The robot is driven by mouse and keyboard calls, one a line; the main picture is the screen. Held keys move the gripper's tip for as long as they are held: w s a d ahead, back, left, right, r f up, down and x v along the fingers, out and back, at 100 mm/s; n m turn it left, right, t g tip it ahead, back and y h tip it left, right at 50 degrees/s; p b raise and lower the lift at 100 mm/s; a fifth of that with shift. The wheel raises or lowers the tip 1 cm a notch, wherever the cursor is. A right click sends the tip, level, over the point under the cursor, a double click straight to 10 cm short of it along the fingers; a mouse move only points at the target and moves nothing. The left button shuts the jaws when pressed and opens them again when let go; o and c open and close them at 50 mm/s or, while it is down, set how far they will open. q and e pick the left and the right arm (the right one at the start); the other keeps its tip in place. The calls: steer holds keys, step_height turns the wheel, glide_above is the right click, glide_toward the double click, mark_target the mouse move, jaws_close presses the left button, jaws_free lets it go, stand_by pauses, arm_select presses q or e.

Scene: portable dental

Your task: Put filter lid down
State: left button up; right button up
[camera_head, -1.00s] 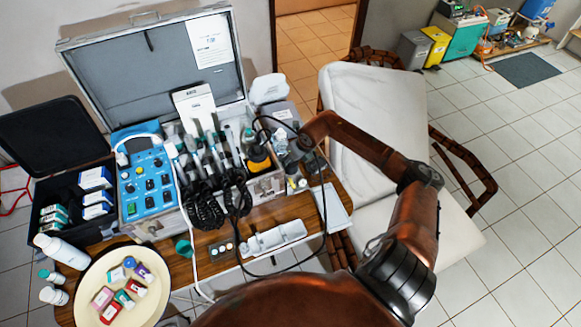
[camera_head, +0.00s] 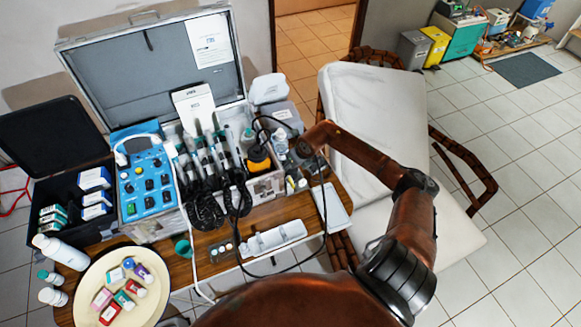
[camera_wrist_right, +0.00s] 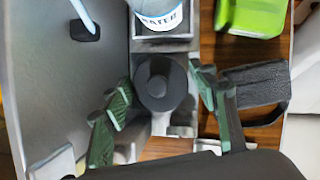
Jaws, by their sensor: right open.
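A dark grey round part with a darker centre, which looks like the filter lid (camera_wrist_right: 160,84), shows in the right wrist view. It sits on a light grey body, between the green fingers of my right gripper (camera_wrist_right: 163,97). The fingers are open and spread on either side of it, with a visible gap at the right. I cannot tell whether the left finger touches it. In the head view my right arm reaches over the table's right end, and the right gripper (camera_head: 291,153) is small and hard to make out there. My left gripper is not in view.
A bottle labelled water (camera_wrist_right: 158,12) stands close above the round part in the wrist view. A green box (camera_wrist_right: 254,15) and a black part (camera_wrist_right: 256,88) lie right. The open metal case (camera_head: 150,65), blue control unit (camera_head: 148,187) and cream plate (camera_head: 90,275) fill the table's left side.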

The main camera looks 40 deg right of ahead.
steer(key=shift+r, duration=0.1)
steer(key=p+v, duration=0.1)
steer(key=v, duration=1.1)
